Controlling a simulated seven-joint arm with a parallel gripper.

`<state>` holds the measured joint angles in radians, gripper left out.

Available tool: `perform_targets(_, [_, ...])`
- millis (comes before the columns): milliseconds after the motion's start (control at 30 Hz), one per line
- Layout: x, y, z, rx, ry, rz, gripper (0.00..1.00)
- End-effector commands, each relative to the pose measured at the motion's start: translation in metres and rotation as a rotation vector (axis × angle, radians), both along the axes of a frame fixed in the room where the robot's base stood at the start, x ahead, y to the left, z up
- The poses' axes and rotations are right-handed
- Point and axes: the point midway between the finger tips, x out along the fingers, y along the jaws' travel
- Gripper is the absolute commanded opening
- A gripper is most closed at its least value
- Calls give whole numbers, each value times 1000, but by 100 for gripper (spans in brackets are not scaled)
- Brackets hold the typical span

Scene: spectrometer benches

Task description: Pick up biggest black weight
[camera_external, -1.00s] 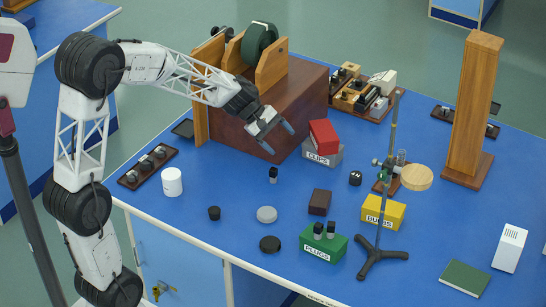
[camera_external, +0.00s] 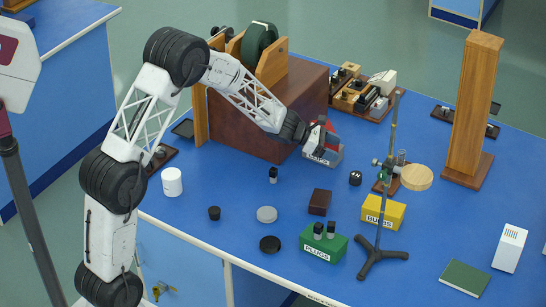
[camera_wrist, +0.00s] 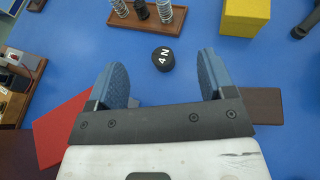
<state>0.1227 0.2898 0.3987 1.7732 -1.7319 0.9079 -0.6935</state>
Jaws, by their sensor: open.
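A small black weight (camera_external: 355,178) stands on the blue bench, right of the brown block. In the wrist view the black weight marked "4 N" (camera_wrist: 163,60) lies ahead, framed between my open fingers but apart from them. Other dark round pieces are a short cylinder (camera_external: 214,213) and a flat disc (camera_external: 270,244) near the front edge; I cannot tell whether they are weights. My gripper (camera_external: 323,147) is open and empty, over the red-lidded CLIPS box in the external view. It also shows in the wrist view (camera_wrist: 162,80).
The red lid (camera_wrist: 62,130) of the CLIPS box is close at left in the wrist view. A brown block (camera_external: 319,202), a yellow BULBS box (camera_external: 395,214), a green PLUGS box (camera_external: 323,244) and a metal stand (camera_external: 384,190) surround the weight. Springs stand on a wooden base (camera_wrist: 148,20).

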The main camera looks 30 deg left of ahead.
Motion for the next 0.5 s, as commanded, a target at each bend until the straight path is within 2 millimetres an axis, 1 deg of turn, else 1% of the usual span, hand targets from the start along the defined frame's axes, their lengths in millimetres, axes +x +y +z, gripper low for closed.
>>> perform_targets(33, [5,-1,-6,-12,12,13,76])
perform_targets(167, [12,-3,-14,-32,31,38,76])
perform_targets(500, [14,-3,-15,-36,35,43,76])
